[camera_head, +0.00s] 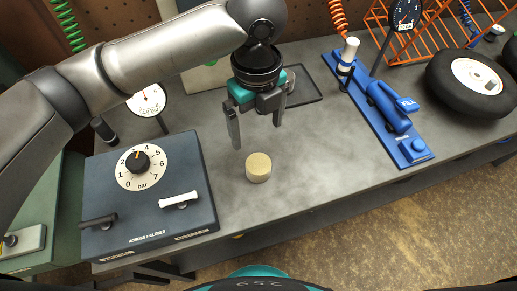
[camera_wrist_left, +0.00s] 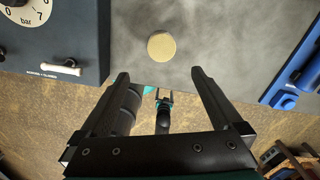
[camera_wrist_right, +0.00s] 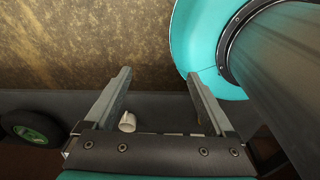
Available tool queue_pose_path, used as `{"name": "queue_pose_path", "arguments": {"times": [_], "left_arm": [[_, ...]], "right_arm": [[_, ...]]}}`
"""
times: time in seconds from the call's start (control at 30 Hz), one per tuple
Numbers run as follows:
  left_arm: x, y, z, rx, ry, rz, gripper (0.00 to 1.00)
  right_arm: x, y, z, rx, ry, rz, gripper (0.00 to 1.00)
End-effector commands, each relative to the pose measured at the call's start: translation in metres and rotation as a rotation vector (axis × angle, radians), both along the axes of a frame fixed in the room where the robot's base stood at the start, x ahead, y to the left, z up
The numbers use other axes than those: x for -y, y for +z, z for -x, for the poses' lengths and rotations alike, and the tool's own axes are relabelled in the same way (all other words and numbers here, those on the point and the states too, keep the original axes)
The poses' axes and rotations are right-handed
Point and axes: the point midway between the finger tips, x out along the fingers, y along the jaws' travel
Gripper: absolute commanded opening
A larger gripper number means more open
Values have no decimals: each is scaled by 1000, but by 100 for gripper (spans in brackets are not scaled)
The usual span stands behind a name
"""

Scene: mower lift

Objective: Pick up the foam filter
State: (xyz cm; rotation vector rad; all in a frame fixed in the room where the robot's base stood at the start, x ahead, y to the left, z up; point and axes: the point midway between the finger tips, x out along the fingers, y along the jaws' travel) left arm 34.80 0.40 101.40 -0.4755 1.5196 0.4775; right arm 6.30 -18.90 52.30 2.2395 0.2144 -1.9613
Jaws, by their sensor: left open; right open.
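The foam filter (camera_head: 258,167) is a short tan cylinder standing on the grey workbench (camera_head: 300,150). It also shows from above in the left wrist view (camera_wrist_left: 162,46), beyond the fingertips and between their lines. My left gripper (camera_head: 254,132) is open and empty, above the bench and a little behind the filter in the head view, apart from it. My right gripper (camera_wrist_right: 160,80) shows only in its own wrist view, open and empty, with brown floor beyond its fingers.
A dark pressure box (camera_head: 150,195) with a dial and handles stands left of the filter. A blue pump on a blue base (camera_head: 385,110) lies to the right, with a wheel (camera_head: 471,82) beyond it. The bench around the filter is clear.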

Motion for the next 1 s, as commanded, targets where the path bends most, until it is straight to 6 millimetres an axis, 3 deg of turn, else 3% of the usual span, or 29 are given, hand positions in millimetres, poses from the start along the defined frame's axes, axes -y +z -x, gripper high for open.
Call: {"name": "queue_pose_path", "arguments": {"times": [0.3,0.5,0.77,1.0], "left_arm": [[-1,-63,1,-4,2,-2,100],[0,-93,0,-3,2,-1,100],[1,-106,-1,0,1,0,100],[2,-143,-5,-1,2,-2,100]], "right_arm": [[2,-19,40,-63,0,4,89],[1,-25,37,-58,2,4,89],[0,-28,24,-37,3,1,89],[0,-40,25,-36,4,0,89]]}}
